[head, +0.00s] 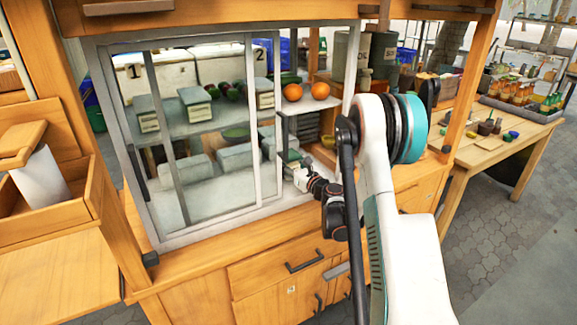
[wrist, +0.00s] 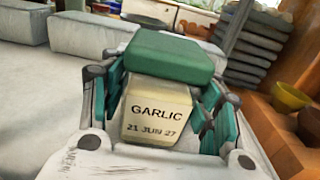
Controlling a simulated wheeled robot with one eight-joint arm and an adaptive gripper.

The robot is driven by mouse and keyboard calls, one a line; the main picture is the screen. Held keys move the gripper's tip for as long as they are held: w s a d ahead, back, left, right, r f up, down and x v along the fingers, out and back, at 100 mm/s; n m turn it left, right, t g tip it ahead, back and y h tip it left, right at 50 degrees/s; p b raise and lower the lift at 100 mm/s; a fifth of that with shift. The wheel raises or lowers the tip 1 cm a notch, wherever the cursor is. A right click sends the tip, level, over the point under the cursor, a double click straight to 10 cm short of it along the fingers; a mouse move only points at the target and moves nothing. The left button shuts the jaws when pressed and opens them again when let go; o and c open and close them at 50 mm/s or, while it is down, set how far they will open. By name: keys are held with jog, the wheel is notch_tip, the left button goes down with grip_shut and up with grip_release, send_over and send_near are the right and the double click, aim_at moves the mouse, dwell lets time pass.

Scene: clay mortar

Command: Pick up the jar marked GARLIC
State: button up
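The jar marked GARLIC (wrist: 158,112) has a green top and a cream label that also reads 21 JUN 27. In the wrist view it stands upright in the middle, facing me. My gripper (wrist: 165,88) is open, with one teal-padded finger on each side of the jar. A small gap shows on the right; contact on the left cannot be told. In the head view my gripper (head: 292,167) reaches through the open right part of the glass-fronted cabinet (head: 250,130). The jar is hard to make out there.
Pale blocks (wrist: 92,36) stand in a row to the left of the jar. Stacked grey slabs (wrist: 250,50) and a yellow bowl (wrist: 291,97) are at the right. Above my gripper, two oranges (head: 292,92) sit on a shelf. The sliding glass panes (head: 205,125) cover the cabinet's left side.

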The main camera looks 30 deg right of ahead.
jog(key=c, duration=0.5)
jog(key=shift+c, duration=0.2)
jog(key=shift+r, duration=0.1)
